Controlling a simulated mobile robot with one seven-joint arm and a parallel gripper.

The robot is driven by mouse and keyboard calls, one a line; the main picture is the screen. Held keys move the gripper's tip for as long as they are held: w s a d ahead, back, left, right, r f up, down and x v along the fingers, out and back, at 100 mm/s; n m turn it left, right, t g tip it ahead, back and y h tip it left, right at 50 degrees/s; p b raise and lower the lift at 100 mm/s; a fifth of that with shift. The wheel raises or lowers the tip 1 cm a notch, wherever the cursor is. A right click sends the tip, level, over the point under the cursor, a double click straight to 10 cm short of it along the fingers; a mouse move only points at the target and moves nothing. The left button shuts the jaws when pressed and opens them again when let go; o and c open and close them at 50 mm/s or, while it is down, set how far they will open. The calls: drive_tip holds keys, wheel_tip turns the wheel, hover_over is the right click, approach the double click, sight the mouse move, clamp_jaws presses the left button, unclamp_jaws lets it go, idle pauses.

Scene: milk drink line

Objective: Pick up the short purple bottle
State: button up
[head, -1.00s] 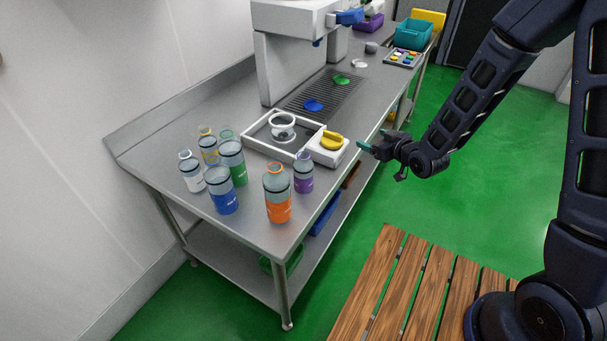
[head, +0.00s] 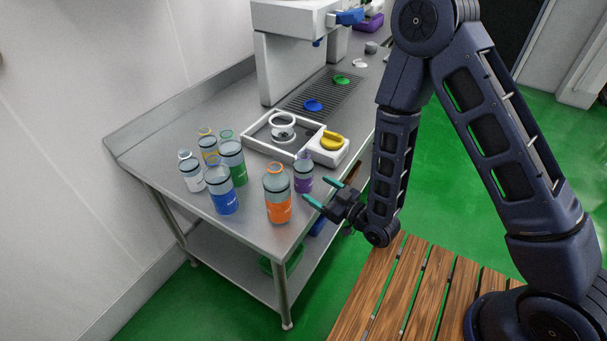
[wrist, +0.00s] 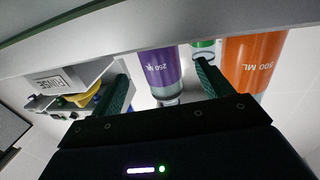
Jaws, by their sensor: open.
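The short purple bottle (head: 303,176) stands upright on the steel table near its right edge, just behind and right of the orange bottle (head: 277,195). In the wrist view the purple bottle (wrist: 161,70) appears upside down, between my two green fingers and beyond their tips. My gripper (head: 325,192) is open and empty beside the table's right edge, its fingers pointing toward the purple and orange bottles. In the wrist view my gripper (wrist: 163,76) has the orange bottle (wrist: 252,62) outside its right finger. I see no contact with the purple bottle.
Blue (head: 221,190), green (head: 232,162), white (head: 191,172) and yellow (head: 208,148) bottles stand close together on the left. The table's front left is clear.

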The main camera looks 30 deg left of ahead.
sight(311, 184)
drive_tip(key=shift+w+a, duration=0.2)
drive_tip(key=shift+a, duration=0.9)
drive_tip(key=shift+w+a, duration=0.2)
drive_tip(key=shift+a, duration=0.9)
drive_tip(key=shift+w+a, duration=0.2)
drive_tip(key=shift+a, duration=0.9)
drive_tip(key=c, duration=1.1)
